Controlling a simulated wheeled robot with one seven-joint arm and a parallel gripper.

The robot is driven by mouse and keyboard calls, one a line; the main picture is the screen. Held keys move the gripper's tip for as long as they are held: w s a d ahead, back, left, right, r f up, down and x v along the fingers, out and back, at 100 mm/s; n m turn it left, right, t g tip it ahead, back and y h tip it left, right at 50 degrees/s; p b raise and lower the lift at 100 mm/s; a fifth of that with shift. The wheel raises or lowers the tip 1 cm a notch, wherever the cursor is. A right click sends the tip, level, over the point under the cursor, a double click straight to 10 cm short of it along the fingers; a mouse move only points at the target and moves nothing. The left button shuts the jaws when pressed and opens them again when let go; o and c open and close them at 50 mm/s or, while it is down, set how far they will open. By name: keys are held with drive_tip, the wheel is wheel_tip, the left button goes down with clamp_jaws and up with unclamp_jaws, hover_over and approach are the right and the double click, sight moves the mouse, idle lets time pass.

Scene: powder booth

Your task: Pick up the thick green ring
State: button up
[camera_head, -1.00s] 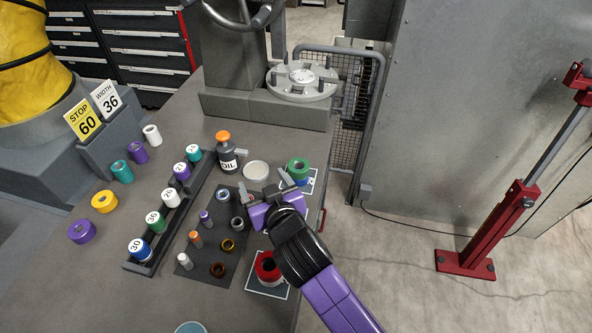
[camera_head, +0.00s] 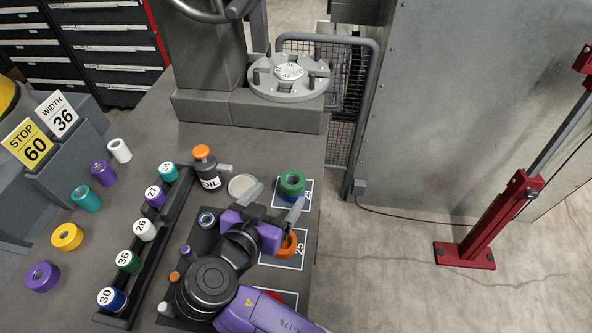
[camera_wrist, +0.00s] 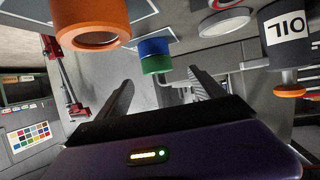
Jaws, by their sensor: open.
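The thick green ring (camera_head: 292,181) sits on top of a blue ring (camera_head: 291,195) on a white-bordered square at the table's right side. In the wrist view, which is upside down, the green ring (camera_wrist: 156,65) shows beyond and between my fingers, with the blue ring (camera_wrist: 154,47) against it. My gripper (camera_head: 275,200) is open and empty, on the near side of the green ring and apart from it. Its two fingers (camera_wrist: 161,78) point toward the stack. Another green ring, marked 36 (camera_head: 128,262), stands in the rack on the left.
An orange ring (camera_head: 288,245) lies on the square marked 25, close by my right finger. An oil bottle (camera_head: 207,168) and a pale round disc (camera_head: 242,185) stand left of the stack. A rack (camera_head: 172,221) holds several numbered rolls. A grey turntable fixture (camera_head: 288,76) is behind.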

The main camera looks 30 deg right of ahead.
sight(295, 176)
drive_tip(key=shift+d, duration=0.35)
drive_tip(key=shift+w+d+f+m+h+p, duration=0.15)
drive_tip(key=shift+w+d, duration=0.15)
drive_tip(key=shift+d, duration=0.1)
drive_tip(key=shift+w+d+f+m+h+p, duration=0.1)
drive_tip(key=shift+w+d+m+h+p, duration=0.05)
drive_tip(key=shift+w+d, duration=0.15)
drive_tip(key=p+x, duration=0.2)
drive_tip(key=x, duration=0.3)
drive_tip(key=shift+r, duration=0.1)
drive_tip(key=shift+w+d+f, duration=0.2)
drive_tip(key=shift+c, duration=0.5)
clamp_jaws()
drive_tip(key=shift+r, duration=0.1)
